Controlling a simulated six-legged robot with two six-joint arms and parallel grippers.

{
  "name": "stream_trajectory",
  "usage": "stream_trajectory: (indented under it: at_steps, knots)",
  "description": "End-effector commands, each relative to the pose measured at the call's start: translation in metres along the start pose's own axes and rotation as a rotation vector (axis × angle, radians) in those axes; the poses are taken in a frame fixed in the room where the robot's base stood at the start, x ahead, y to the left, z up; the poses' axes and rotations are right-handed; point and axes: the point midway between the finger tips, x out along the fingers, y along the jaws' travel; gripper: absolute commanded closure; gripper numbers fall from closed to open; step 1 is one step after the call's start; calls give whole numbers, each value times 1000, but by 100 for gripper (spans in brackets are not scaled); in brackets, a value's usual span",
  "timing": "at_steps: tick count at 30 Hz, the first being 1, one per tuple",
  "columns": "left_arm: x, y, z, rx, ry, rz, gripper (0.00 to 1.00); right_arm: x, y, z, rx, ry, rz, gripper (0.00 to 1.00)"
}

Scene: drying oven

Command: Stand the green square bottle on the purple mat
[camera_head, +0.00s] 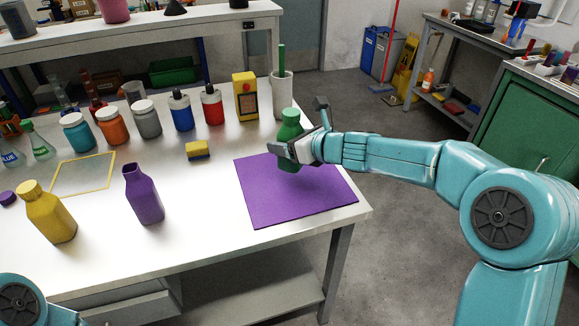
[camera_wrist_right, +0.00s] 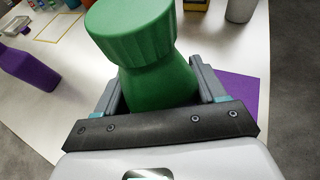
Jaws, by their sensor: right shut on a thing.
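The green bottle (camera_head: 290,127) is upright in the head view, with its lower part partly hidden by my gripper. My right gripper (camera_head: 285,152) is shut on it, and the bottle is over the back part of the purple mat (camera_head: 300,205). I cannot tell whether its base touches the mat. In the right wrist view the bottle's ribbed cap and shoulder (camera_wrist_right: 150,70) fill the space between the fingers of the right gripper (camera_wrist_right: 160,90). A strip of the mat (camera_wrist_right: 243,92) shows to the right. My left gripper is out of view; only part of that arm shows.
An open purple bottle (camera_head: 143,195) and a yellow bottle (camera_head: 50,213) stand left of the mat. A yellow sponge (camera_head: 198,150) lies near its back left. A white cup (camera_head: 281,95) and a yellow box (camera_head: 245,97) stand behind. The mat's front and right areas are clear.

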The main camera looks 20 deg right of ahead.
Motion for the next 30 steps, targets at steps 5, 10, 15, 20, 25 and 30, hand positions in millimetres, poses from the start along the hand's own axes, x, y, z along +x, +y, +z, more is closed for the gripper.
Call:
stream_trajectory:
  at_steps: [5, 10, 15, 20, 25, 30]
  knots:
    - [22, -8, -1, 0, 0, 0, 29, 12, -2, -30, 2, 0, 0, 60]
    - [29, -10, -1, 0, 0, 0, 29, 16, -3, -41, 0, -1, 0, 60]
    - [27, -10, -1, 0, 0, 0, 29, 16, -3, -40, 0, -1, 0, 60]
    - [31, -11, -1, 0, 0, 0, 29, 17, -3, -43, 0, -1, 0, 60]
    - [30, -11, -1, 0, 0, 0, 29, 17, -3, -42, 0, -1, 0, 4]
    - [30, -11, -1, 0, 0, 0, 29, 17, -3, -42, 0, -1, 0, 4]
